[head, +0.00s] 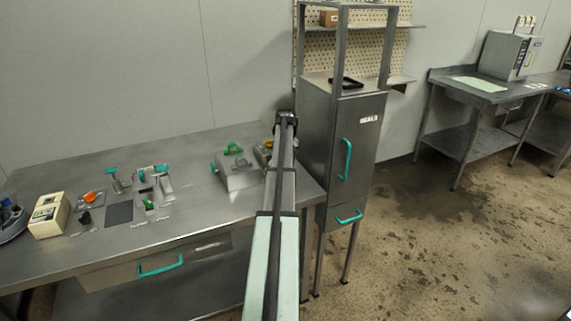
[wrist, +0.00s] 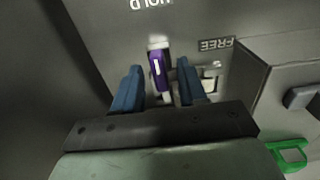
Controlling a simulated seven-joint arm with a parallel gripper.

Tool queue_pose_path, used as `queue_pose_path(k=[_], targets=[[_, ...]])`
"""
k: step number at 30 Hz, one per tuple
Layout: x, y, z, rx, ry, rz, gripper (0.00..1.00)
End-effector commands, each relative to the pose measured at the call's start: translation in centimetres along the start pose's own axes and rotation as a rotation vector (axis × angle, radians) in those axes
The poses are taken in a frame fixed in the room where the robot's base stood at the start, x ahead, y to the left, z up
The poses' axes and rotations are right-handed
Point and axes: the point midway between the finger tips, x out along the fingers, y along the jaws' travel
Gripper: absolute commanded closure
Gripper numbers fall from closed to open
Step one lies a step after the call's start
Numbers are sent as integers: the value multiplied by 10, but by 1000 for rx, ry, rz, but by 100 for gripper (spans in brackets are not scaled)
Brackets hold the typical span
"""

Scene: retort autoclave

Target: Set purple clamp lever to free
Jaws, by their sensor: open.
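The purple clamp lever (wrist: 160,72) shows in the wrist view, on a grey metal panel. It lies between the two blue fingers of my gripper (wrist: 158,66), with a visible gap on each side. My gripper is open and empty. The upside-down label HOLD (wrist: 152,4) is beyond the lever at the top edge. The upside-down label FREE (wrist: 216,45) is to the right of the lever. A small pale metal fitting (wrist: 211,82) sits just below FREE, partly hidden by the right finger. I cannot make out the purple lever in the head view.
In the wrist view, a grey box (wrist: 290,95) with a dark knob and a green handle (wrist: 288,156) are close on the right. In the head view, a steel bench (head: 110,240) carries several fixtures, and a SEALS cabinet (head: 350,150) stands right of my arm.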

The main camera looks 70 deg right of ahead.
Motion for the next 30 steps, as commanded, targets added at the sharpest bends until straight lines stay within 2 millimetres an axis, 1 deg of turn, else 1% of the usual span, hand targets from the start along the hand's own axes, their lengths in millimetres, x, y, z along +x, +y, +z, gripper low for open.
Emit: queue_pose_path(k=[7,8,20,21,30], targets=[[0,0,0,0,0,0,58],[0,0,0,0,0,0,60],[0,0,0,0,0,0,99],[0,0,0,0,0,0,100],[0,0,0,0,0,-1,100]])
